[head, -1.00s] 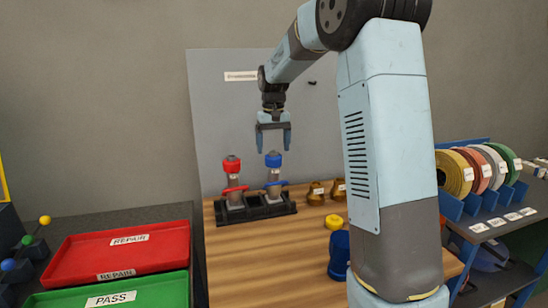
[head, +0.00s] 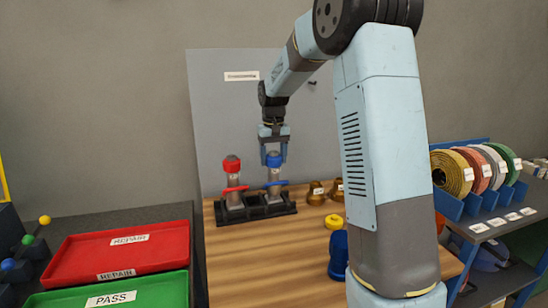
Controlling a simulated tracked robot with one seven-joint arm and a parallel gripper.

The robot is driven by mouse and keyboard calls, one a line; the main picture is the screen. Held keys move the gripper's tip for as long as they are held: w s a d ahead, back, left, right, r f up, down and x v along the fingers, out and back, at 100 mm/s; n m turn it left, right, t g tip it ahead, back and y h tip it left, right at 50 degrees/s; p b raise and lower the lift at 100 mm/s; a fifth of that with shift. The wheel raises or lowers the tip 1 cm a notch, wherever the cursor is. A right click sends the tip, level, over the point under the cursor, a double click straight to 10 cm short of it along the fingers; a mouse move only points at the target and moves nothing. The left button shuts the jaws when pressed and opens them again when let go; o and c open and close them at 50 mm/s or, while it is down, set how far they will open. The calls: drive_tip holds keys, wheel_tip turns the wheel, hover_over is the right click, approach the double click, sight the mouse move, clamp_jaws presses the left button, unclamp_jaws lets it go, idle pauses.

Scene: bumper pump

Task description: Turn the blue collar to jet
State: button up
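The blue collar (head: 273,160) is the blue top of the right-hand bottle, which stands upright in a black rack (head: 256,210) on the wooden bench. A blue lever or ring (head: 275,184) shows lower on that bottle. My gripper (head: 273,158) points straight down over the blue collar, with its fingers at the collar's height, one on each side. I cannot tell whether the fingers touch it. The red-topped bottle (head: 232,166) stands upright to the left in the same rack, apart from my gripper.
Red (head: 125,252) and green (head: 130,295) trays are at left. The front bench is clear.

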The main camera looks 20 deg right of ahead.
drive_tip(key=c, duration=0.5)
drive_tip(key=shift+o, duration=0.2)
drive_tip(key=shift+m, duration=0.3)
drive_tip(key=m, duration=0.2)
drive_tip(key=shift+m, duration=0.3)
drive_tip(key=m, duration=0.4)
drive_tip(key=shift+m, duration=0.3)
drive_tip(key=m, duration=1)
